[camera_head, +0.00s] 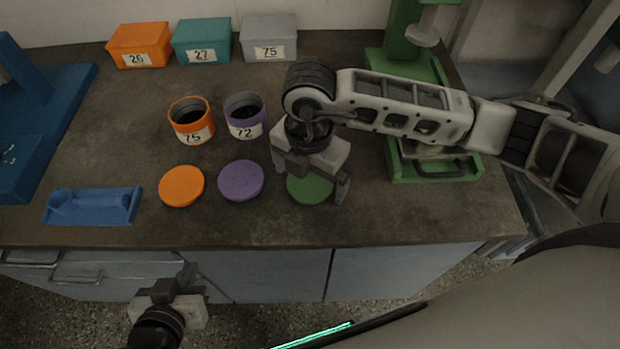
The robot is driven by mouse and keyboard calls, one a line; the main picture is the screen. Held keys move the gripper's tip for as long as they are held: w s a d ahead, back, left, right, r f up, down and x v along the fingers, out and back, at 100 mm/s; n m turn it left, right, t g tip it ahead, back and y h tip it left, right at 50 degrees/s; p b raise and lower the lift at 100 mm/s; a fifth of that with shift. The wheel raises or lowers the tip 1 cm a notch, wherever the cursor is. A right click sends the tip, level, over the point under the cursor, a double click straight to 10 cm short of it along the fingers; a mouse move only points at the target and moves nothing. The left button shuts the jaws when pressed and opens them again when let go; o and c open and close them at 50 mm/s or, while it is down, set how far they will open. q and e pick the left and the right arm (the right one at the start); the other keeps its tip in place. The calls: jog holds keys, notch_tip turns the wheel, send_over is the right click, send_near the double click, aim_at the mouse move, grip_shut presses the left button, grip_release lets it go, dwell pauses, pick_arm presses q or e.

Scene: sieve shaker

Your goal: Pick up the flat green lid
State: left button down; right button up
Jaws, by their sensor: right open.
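The flat green lid (308,193) lies on the dark counter near its front edge, to the right of the purple lid (241,180) and the orange lid (181,186). My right gripper (311,192) is open over the green lid, with one finger at its right side. The gripper hides the back part of the lid. I cannot tell whether the fingers touch it. My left gripper (187,276) is low in front of the counter, away from the lids. Its finger gap is hard to make out.
An orange cup (191,133) and a purple cup (245,128) stand behind the lids. Orange (139,56), teal (202,53) and grey boxes (269,50) line the back. A blue tray (92,218) lies left. A green machine (436,179) stands right, a blue one (72,84) far left.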

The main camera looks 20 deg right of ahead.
jog(key=shift+f, duration=0.25)
jog(key=c, duration=1)
jog(key=shift+r, duration=0.15)
jog(key=shift+c, duration=0.2)
